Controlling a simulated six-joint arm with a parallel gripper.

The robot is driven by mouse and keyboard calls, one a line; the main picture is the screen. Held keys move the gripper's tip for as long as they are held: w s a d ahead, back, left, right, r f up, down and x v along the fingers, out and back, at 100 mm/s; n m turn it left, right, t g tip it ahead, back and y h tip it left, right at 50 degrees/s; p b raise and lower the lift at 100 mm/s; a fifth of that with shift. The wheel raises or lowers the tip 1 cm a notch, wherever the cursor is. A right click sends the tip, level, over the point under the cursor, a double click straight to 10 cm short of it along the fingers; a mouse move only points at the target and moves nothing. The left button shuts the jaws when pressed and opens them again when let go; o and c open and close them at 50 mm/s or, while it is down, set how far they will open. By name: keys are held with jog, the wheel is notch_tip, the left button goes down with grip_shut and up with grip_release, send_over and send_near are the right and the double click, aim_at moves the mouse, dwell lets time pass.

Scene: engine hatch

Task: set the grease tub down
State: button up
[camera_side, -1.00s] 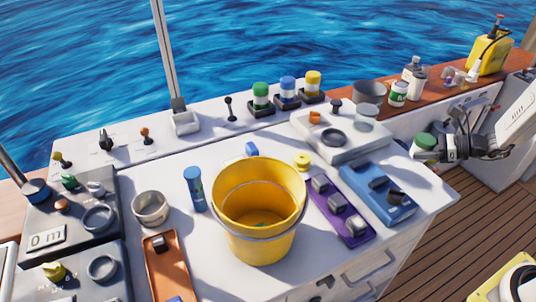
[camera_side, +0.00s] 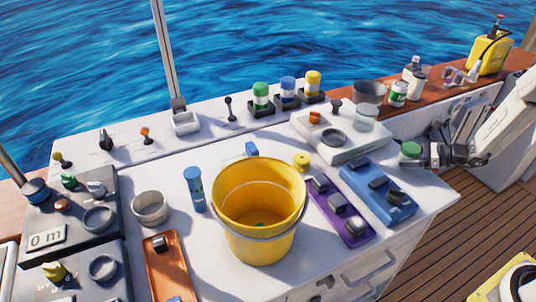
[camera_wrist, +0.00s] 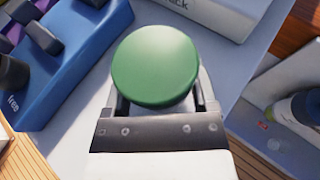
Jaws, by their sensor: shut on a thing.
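The grease tub has a green lid (camera_side: 410,149) and is pale below it. My gripper (camera_side: 434,155) comes from the right and is shut around the tub's body. In the wrist view the round green lid (camera_wrist: 155,67) hides most of the tub, which sits between the two fingers (camera_wrist: 160,108). The tub looks upright, over the right end of the white counter (camera_side: 432,190). I cannot tell whether its base touches the counter.
A blue tray (camera_side: 385,210) with dark blocks lies left of the tub. A white tray (camera_side: 350,150) with a ring and jar lies behind it. A yellow bucket (camera_side: 258,225) stands mid-counter. A can, bottles and a green-labelled tub (camera_side: 398,93) stand on the wooden ledge.

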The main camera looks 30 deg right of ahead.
jog(key=shift+f, duration=0.7)
jog(key=shift+f, duration=0.1)
jog(key=o, duration=1.3)
jog(key=shift+c, duration=0.2)
jog(key=shift+s+d+r, duration=0.35)
jog(key=shift+d, duration=0.05)
jog(key=v, duration=1.1)
jog(key=shift+a, duration=0.1)
